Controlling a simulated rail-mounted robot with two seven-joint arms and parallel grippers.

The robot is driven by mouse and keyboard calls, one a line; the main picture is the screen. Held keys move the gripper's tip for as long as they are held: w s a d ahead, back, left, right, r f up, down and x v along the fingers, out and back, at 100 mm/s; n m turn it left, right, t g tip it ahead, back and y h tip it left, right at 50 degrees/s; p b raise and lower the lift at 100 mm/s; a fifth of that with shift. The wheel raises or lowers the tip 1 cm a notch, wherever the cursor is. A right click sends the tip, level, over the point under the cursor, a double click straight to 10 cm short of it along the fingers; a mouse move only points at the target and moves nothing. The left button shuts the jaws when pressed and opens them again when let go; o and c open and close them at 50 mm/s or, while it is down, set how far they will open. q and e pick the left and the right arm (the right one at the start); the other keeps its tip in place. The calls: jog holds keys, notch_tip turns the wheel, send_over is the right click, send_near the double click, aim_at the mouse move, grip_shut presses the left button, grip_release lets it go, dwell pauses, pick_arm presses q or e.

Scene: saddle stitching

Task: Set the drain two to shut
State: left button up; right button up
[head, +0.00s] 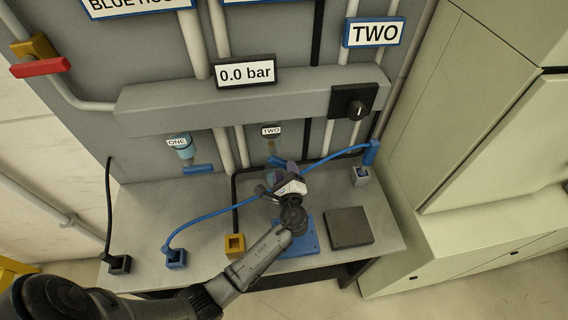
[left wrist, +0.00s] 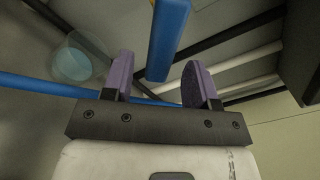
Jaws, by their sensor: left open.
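Drain two (head: 272,146) hangs under the grey beam, below its small TWO label (head: 271,130). My left gripper (head: 285,169) is just below it and hides part of it in the head view. In the left wrist view, a blue handle (left wrist: 168,38) points down into the gap between the two purple fingers of my left gripper (left wrist: 160,82). The fingers are apart, and I cannot tell whether either touches the handle. A clear cup-like part (left wrist: 76,62) shows to the left of the handle. My right gripper is not in view.
Drain one (head: 184,150) with its blue handle (head: 198,169) is to the left. A gauge (head: 245,74) reads 0.0 bar, and a black knob (head: 358,106) is at right. Blue hoses (head: 215,212) cross the grey bench. A dark square block (head: 349,227) lies on the right.

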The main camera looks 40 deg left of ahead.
pick_arm(q)
jog(key=shift+x, duration=1.5)
grip_shut()
